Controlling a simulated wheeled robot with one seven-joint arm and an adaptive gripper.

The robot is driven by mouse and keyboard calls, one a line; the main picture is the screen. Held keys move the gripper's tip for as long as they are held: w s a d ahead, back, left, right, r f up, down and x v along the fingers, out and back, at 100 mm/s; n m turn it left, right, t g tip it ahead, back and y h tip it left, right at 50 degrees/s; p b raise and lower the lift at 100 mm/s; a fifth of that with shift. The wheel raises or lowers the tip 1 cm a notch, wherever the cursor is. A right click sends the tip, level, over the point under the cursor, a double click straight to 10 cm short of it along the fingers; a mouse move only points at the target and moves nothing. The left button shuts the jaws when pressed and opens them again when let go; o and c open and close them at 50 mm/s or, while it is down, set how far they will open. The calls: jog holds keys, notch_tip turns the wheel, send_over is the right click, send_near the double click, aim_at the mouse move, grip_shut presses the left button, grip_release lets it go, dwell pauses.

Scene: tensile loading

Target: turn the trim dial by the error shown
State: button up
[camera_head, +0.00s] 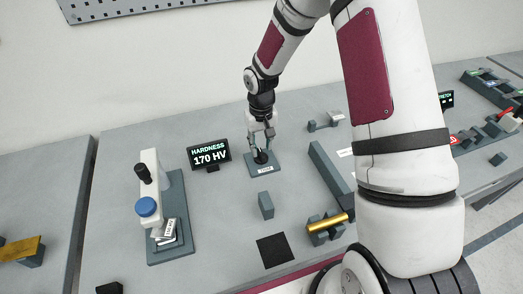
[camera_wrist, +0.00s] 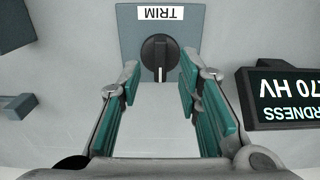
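The trim dial (camera_head: 261,156) is a round black knob on a grey-blue plate (camera_head: 259,171) labelled TRIM. In the wrist view the dial (camera_wrist: 160,57) shows a pale pointer line toward the bottom of the picture. My gripper (camera_head: 262,146) is over the dial in the head view, pointing down. In the wrist view my gripper (camera_wrist: 158,80) is open, with teal pads to either side and a wide gap; the dial lies just beyond the fingertips, and no contact is visible. A display (camera_head: 209,154) reads HARDNESS 170 HV; part of it shows in the wrist view (camera_wrist: 285,97).
A white tester with a blue knob (camera_head: 148,206) stands at left on a grey base. A small grey block (camera_head: 266,205) and a black square (camera_head: 274,250) lie in front of the dial. A long grey bar (camera_head: 331,174) lies to the right, near a brass cylinder (camera_head: 328,222) on blocks.

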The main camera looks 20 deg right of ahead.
aim_at(261, 153)
jog(key=shift+f, duration=1.5)
grip_shut()
jog(key=n, duration=0.5)
jog(key=shift+n+b, duration=0.3)
jog(key=shift+b, duration=0.1)
jog(key=n, duration=0.6)
jog(key=shift+b, duration=0.35)
jog(key=shift+n, duration=0.3)
